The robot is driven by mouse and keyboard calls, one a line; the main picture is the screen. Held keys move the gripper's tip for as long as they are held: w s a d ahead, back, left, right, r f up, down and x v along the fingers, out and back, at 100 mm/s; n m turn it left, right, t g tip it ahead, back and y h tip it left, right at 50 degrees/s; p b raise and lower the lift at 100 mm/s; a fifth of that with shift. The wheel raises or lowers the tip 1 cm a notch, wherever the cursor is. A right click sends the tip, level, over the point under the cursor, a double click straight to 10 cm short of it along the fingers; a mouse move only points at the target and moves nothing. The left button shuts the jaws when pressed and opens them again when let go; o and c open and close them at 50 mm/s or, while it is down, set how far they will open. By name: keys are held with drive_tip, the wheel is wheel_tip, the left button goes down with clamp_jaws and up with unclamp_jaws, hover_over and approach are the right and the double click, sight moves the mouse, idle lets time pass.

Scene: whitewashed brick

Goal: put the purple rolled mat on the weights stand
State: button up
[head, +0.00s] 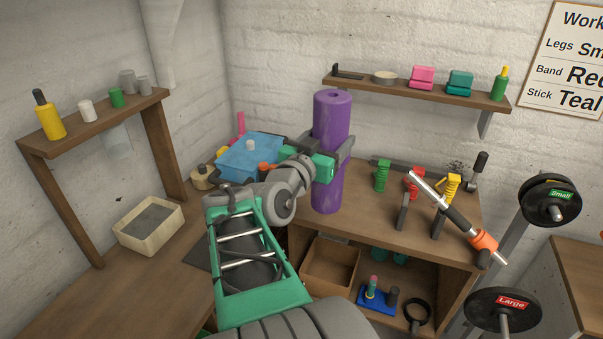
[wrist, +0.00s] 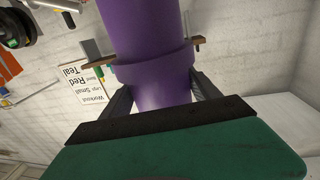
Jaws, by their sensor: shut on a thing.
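The purple rolled mat (head: 330,186) is held upright in front of the wall shelf, and its lower part overlaps the workbench in the head view. My gripper (head: 340,150) is shut around the mat's middle. In the wrist view the mat (wrist: 150,35) rises between the two fingers (wrist: 160,92). I cannot tell whether its lower end touches the bench. The weights stand (head: 510,245) is at the right, with a plate labelled Small (head: 548,203) above and a plate labelled Large (head: 503,312) below.
The workbench (head: 375,215) holds a blue bin (head: 248,155), green, red and yellow hand grips (head: 453,187), and a tilted bar with an orange end (head: 484,243). A wall shelf (head: 420,90) runs behind the mat. A wall sign (head: 575,60) hangs at the upper right.

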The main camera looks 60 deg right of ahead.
drive_tip(key=shift+s+d+r+g, duration=0.1)
drive_tip(key=shift+s+r+g, duration=0.1)
drive_tip(key=shift+r, duration=0.15)
drive_tip(key=shift+s+d+r+g, duration=0.1)
drive_tip(key=shift+r+g, duration=0.1)
drive_tip(key=shift+r, duration=0.1)
drive_tip(key=w+d+f+p, duration=0.4)
drive_tip(key=w+d+f, duration=0.3)
drive_tip(key=d+f, duration=0.4)
wheel_tip(320, 180, down, 2)
drive_tip(key=shift+w+d+f+p, duration=0.1)
drive_tip(key=shift+w+d+p, duration=0.15)
drive_tip(key=shift+w+p, duration=0.1)
drive_tip(key=shift+f, duration=0.2)
drive_tip(key=o, duration=2)
drive_tip(key=shift+c, duration=0.2)
